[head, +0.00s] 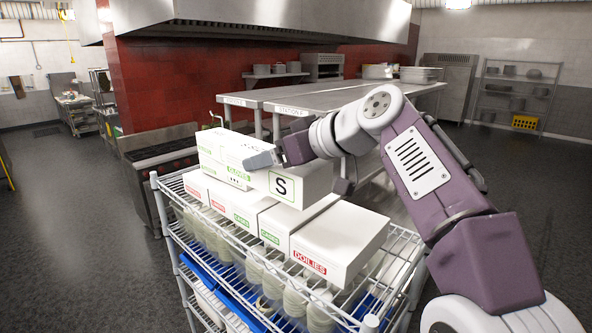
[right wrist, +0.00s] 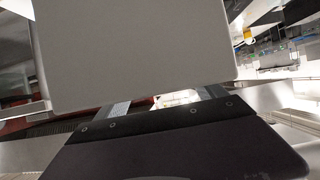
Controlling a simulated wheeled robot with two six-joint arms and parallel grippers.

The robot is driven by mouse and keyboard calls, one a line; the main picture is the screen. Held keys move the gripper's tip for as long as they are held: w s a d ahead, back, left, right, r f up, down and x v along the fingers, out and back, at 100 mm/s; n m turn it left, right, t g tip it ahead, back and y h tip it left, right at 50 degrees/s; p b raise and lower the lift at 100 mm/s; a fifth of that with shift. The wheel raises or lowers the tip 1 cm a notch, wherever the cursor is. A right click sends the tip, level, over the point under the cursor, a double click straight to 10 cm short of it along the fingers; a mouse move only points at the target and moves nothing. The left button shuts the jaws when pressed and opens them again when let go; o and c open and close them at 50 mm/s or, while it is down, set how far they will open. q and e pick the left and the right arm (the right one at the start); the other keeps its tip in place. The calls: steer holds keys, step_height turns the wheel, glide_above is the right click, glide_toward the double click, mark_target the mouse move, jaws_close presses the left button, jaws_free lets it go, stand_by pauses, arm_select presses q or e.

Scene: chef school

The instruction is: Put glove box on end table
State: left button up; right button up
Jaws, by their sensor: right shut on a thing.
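A white glove box (head: 290,187) with a large black "S" on its end is at the front of the upper row of boxes on the wire rack. My right gripper (head: 270,158) reaches in from the right and is shut on this box at its top. In the right wrist view, a plain grey face (right wrist: 135,50), likely the held box, fills the upper middle above the gripper (right wrist: 166,100). Whether the box rests on the boxes below or is lifted is not clear. My left gripper is not in view. Steel tables (head: 330,93) stand behind; I cannot tell which is the end table.
The wire rack (head: 395,262) holds more white boxes, including a doilies box (head: 340,240), above stacked cups and blue trays. A stove (head: 160,160) stands left behind it. The dark floor (head: 535,200) is clear on the right.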

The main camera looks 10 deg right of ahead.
steer(key=shift+s+a+r, duration=0.2)
steer(key=shift+a+r, duration=0.2)
steer(key=shift+a, duration=0.1)
steer(key=shift+s+a+r, duration=0.2)
steer(key=shift+a+r, duration=0.15)
steer(key=shift+a, duration=0.1)
